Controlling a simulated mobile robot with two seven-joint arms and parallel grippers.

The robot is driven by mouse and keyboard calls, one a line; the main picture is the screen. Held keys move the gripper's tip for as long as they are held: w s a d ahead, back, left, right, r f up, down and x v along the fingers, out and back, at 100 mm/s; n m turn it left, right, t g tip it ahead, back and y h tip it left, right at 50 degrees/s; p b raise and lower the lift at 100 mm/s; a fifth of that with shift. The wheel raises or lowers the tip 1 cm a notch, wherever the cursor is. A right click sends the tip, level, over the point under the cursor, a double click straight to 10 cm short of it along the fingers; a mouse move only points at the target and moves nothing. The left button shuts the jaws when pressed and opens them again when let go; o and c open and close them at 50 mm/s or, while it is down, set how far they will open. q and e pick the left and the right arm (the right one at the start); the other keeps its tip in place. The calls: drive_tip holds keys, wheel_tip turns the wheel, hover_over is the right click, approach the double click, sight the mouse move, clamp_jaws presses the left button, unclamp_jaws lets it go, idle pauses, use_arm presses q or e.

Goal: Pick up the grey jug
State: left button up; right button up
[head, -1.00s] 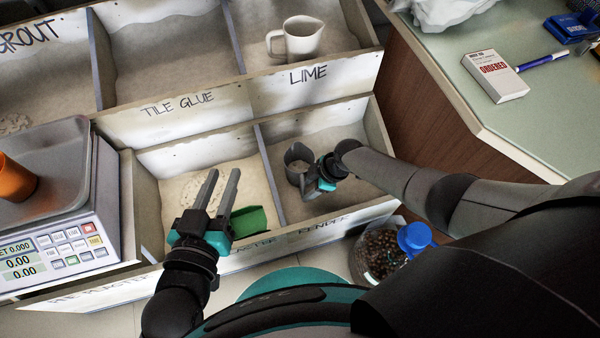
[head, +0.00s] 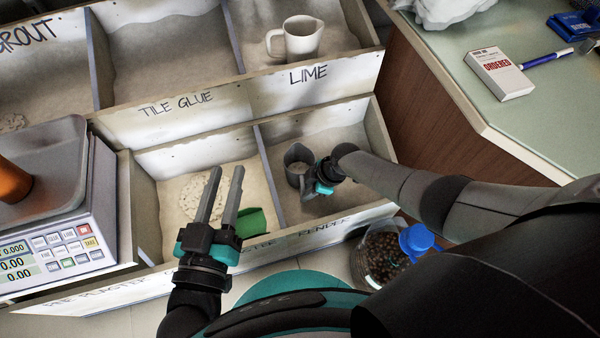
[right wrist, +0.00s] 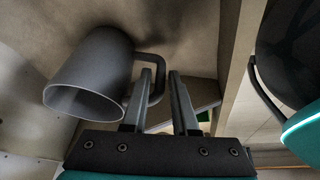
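The grey jug (head: 296,160) stands in the render bin at the front right, on pale powder. In the right wrist view the jug (right wrist: 88,72) has its handle towards my right gripper (right wrist: 160,76). The gripper's two fingers are apart. One finger overlaps the handle's loop, and the handle's outer bar shows between the fingers; I cannot tell whether they touch it. In the head view my right gripper (head: 316,186) is low beside the jug, its fingers mostly hidden. My left gripper (head: 226,172) is open and empty above the neighbouring bin.
A green scoop (head: 251,222) lies in the bin under my left gripper. A divider (head: 269,178) separates the two front bins. A cream jug (head: 299,40) stands in the lime bin behind. A scale (head: 60,215) is at left, a blue-lidded jar (head: 388,258) in front.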

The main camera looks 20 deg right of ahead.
clamp_jaws()
drive_tip(key=shift+w+r, duration=0.1)
idle(0.9)
